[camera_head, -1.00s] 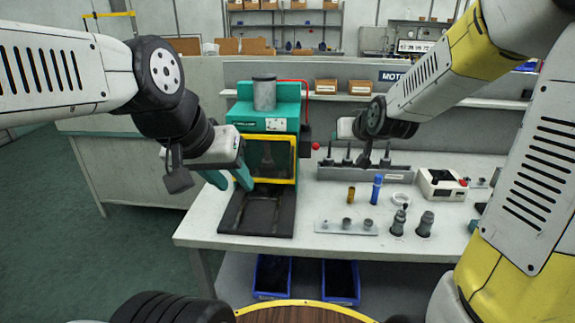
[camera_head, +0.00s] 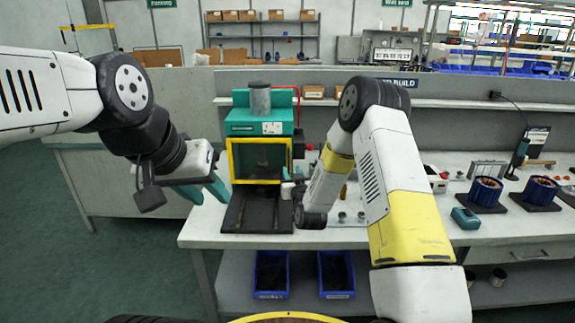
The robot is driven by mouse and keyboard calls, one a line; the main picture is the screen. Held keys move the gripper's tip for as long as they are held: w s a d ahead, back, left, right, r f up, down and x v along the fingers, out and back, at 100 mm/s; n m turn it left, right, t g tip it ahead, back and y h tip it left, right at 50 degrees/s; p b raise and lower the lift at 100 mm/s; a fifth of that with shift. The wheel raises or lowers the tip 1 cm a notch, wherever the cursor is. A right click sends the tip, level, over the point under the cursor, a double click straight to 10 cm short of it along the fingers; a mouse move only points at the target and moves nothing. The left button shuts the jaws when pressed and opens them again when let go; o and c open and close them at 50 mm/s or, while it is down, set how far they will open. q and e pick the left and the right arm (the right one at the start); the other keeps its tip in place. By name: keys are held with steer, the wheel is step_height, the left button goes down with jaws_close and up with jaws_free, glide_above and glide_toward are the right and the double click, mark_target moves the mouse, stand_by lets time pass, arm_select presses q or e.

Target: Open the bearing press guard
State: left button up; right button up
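The bearing press (camera_head: 259,128) is a teal machine with a grey cylinder on top, standing on the left part of the bench. Its guard (camera_head: 231,162), a yellow frame, stands upright across the front opening and looks closed. A black base plate (camera_head: 240,218) lies in front of it. My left gripper (camera_head: 208,197) is left of the guard, apart from it, with its teal fingers spread. My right gripper (camera_head: 290,187) is by the guard's lower right side, partly hidden by my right arm. I cannot tell whether it touches the guard or how its fingers stand.
Two blue bins (camera_head: 271,274) sit on the shelf below the bench. Motor stators (camera_head: 485,192) and a small teal box (camera_head: 465,218) lie on the right part of the bench. My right arm covers several parts in the middle.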

mark_target(289, 165)
steer(key=w, duration=0.3)
steer(key=w+a, duration=0.1)
steer(key=w, duration=0.1)
steer(key=shift+w+a, duration=0.1)
steer(key=shift+w, duration=0.3)
jaws_close()
stand_by(1.0)
